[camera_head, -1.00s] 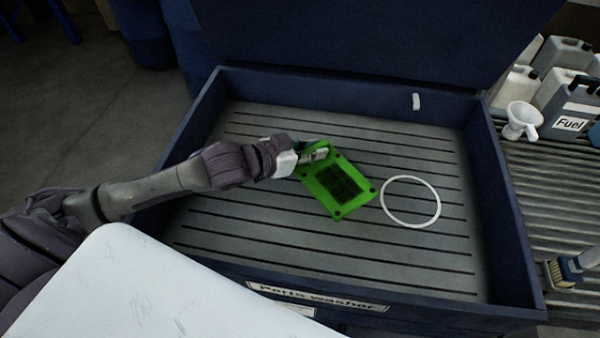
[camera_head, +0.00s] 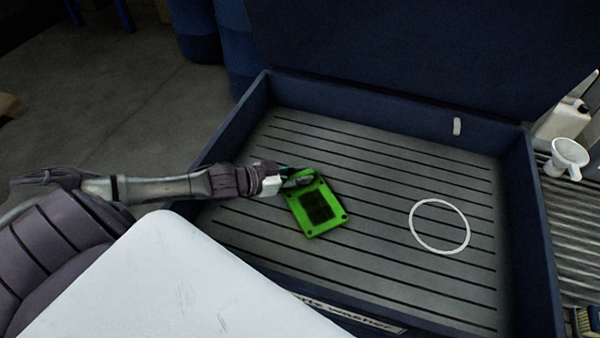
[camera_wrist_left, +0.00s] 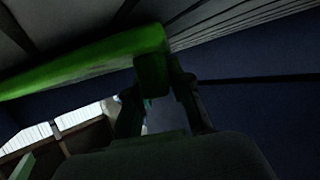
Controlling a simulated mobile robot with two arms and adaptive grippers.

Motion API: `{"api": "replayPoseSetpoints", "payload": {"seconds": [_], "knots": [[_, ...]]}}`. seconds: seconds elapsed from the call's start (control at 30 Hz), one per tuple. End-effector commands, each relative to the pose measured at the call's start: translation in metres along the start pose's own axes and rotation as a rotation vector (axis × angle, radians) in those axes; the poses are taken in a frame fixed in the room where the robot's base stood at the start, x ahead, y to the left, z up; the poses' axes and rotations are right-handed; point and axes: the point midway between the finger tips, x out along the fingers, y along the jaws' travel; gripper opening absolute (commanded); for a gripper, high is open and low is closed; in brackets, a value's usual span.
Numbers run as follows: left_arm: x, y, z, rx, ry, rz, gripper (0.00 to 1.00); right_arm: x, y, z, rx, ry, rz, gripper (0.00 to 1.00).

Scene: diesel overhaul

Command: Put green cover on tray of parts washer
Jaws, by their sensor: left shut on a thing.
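The green cover (camera_head: 331,222) is a flat plate with a dark square middle and small corner holes. It is in or just above the left part of the grey slatted tray (camera_head: 390,262) of the parts washer. My left gripper (camera_head: 300,179) is shut on the cover's upper left edge. In the left wrist view, the cover (camera_wrist_left: 85,62) runs from the left into the fingers of the gripper (camera_wrist_left: 160,95). I cannot tell whether the cover touches the slats. My right gripper is not in view.
A white ring (camera_head: 440,250) is on the right part of the tray. Blue walls (camera_head: 545,230) enclose the tray, and the raised lid (camera_head: 420,60) stands behind. A white funnel (camera_head: 568,156) and containers stand on the ribbed surface at right. Blue barrels (camera_head: 200,30) stand behind.

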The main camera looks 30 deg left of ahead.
Motion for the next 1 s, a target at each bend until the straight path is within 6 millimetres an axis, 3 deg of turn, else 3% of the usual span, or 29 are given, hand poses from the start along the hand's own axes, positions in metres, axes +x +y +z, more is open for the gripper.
{"api": "replayPoseSetpoints", "payload": {"seconds": [0.43,0.47,0.6,1.0], "knots": [[0.0045,0.0002,0.0064,0.001,0.006,0.002,0.0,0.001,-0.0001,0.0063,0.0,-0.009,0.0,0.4],[0.0043,0.0003,0.0086,0.001,0.002,0.001,0.22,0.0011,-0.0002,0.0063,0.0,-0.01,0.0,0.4],[0.004,0.0003,0.008,0.001,0.002,0.001,0.45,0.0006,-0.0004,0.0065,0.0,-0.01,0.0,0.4],[-0.0001,0.0003,0.0065,0.001,-0.001,0.0,0.45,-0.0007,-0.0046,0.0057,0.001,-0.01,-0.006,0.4]]}}
